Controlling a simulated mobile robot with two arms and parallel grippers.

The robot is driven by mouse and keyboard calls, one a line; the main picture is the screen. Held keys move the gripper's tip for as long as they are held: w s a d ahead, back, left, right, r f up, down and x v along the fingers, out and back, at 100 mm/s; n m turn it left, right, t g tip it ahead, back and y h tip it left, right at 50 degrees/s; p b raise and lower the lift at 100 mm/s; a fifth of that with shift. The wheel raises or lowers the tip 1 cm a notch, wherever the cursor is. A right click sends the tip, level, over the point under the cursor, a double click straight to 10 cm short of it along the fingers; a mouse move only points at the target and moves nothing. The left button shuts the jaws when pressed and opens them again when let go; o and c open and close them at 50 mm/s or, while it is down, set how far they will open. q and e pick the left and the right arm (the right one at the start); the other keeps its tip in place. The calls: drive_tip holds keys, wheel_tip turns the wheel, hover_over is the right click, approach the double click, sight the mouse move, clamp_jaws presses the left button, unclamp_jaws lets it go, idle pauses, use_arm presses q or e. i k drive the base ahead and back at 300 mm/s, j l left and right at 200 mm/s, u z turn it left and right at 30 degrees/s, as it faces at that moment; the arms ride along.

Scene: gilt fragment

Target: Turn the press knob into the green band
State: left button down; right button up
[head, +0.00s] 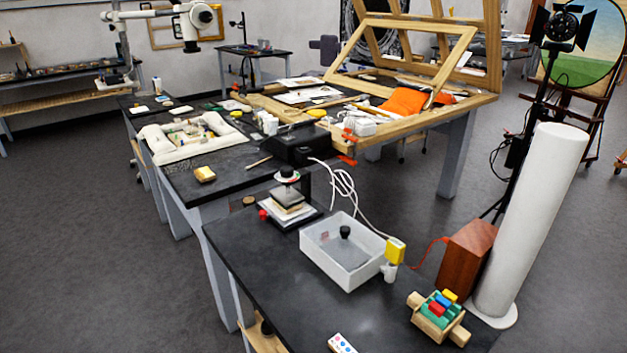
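A small press (287,203) stands at the back left of the near black table, with light and dark layers stacked between its plates. Its dark round knob (287,173) sits on top, over a pale disc with some red and green on it. The markings are too small to tell where the knob points or whether it is in the green band. Neither of my grippers is in view, and nothing is touching the press.
A white tub (343,250) stands right of the press, with a yellow-topped bottle (394,258) beside it. A wooden rack of coloured blocks (438,312) is at the right. A black box (297,143) stands behind.

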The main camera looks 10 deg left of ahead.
sight(286, 171)
drive_tip(key=j+u, duration=0.35)
drive_tip(key=i+j+u, duration=0.3)
drive_tip(key=j+u, duration=0.35)
drive_tip(key=l, duration=0.1)
